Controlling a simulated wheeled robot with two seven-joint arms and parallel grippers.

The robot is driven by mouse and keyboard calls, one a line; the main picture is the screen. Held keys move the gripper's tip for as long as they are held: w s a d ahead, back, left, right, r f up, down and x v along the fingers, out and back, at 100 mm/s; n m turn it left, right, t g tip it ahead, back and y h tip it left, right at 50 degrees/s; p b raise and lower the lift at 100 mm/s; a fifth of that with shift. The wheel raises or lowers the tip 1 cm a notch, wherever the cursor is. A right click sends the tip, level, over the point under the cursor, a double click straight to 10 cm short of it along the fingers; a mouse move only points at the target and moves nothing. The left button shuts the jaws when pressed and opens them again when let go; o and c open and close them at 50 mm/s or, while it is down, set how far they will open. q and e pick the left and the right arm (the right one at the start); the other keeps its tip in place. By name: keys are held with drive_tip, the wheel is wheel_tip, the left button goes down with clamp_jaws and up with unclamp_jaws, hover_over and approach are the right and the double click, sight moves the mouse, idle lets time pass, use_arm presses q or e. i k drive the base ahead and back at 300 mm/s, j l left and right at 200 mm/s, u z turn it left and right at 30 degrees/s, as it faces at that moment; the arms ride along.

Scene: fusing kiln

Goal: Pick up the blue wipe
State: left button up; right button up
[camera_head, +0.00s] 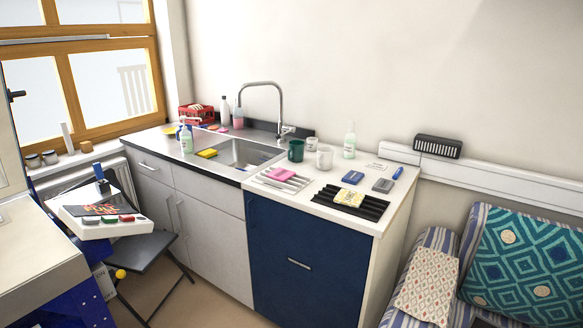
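A small dark-blue flat item (352,177) lies on the white worktop to the right of the sink. It may be the blue wipe, but it is too small to tell whether it is cloth. A brighter blue, narrow item (397,173) lies near the worktop's right end. Some blue also shows behind the spray bottle (186,139) at the sink's left, partly hidden. Neither of my grippers shows in this view.
A grey block (383,185), black ribbed rack (350,203) with a yellow item (349,198), pink cloth (280,174), green mug (296,150) and white mug (325,157) share the worktop.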

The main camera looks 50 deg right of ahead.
sight(352, 177)
drive_tip(key=i+z, duration=0.85)
drive_tip(key=i+j+z, duration=0.2)
drive_tip(key=z, duration=0.2)
